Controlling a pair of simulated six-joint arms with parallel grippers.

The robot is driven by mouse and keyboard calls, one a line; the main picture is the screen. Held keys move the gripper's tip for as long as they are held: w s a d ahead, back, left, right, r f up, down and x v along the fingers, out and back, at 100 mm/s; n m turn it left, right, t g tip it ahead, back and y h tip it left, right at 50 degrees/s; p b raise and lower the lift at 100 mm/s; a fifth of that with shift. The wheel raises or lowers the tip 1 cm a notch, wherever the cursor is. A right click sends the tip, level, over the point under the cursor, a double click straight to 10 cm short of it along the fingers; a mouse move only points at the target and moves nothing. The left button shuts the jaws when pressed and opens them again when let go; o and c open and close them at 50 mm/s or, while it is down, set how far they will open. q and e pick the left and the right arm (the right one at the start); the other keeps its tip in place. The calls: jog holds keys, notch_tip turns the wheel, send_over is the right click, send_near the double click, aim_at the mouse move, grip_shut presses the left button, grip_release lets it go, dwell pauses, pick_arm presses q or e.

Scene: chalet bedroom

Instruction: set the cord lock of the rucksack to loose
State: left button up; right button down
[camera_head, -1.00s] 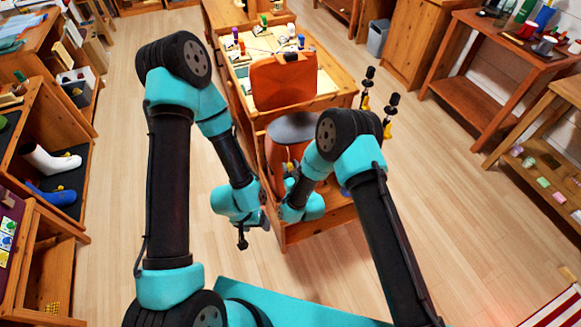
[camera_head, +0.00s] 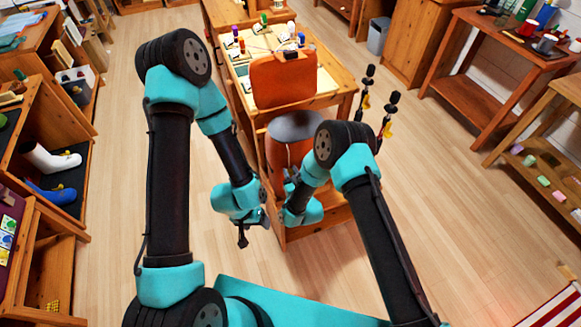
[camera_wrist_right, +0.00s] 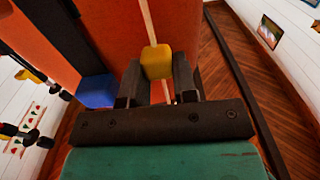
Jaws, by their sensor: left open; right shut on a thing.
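The orange rucksack (camera_head: 283,82) stands upright at the near end of the wooden table, with a grey section (camera_head: 293,127) partway down. In the right wrist view, its orange face (camera_wrist_right: 100,30) fills the upper left. A pale cord (camera_wrist_right: 149,20) runs down it to a yellow cord lock (camera_wrist_right: 157,62). My right gripper (camera_wrist_right: 158,88) is shut on the cord lock, one finger on each side. The cord lock is too small to make out in the head view. My left gripper (camera_head: 243,238) hangs open and empty, left of and below the rucksack, apart from it.
The wooden table (camera_head: 335,75) carries several small coloured items behind the rucksack. Black-and-yellow poles (camera_head: 366,88) rise at the rucksack's right. A blue block-like part (camera_wrist_right: 97,90) lies left of my right fingers. Open floor (camera_head: 455,200) lies to the right.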

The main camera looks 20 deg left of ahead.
jog(key=shift+f, duration=2.4)
jog(key=c, duration=0.9)
grip_release()
jog(key=shift+s, duration=0.1)
jog(key=v, duration=1.7)
jog(key=shift+d, duration=0.15)
